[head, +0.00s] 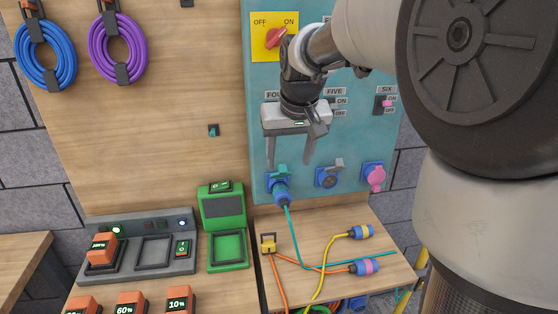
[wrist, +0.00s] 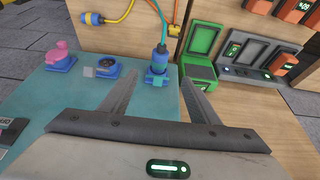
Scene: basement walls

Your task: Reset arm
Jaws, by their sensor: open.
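My gripper (head: 296,150) hangs in front of the teal panel (head: 262,100) in the head view, its fingers pointing down. The two fingers are apart with nothing between them. In the wrist view my gripper (wrist: 158,85) points toward the row of sockets, with the blue plug (wrist: 158,62) in line with the gap between the fingers. In the head view that blue plug (head: 281,192) sits in the left socket, with a teal cable hanging from it. The arm reaches in from the upper right and hides part of the panel.
Loose cables with a yellow-blue plug (head: 361,232) and a pink-blue plug (head: 364,267) lie on the wooden shelf (head: 335,220). A green box (head: 223,230) and grey charger (head: 150,250) stand left.

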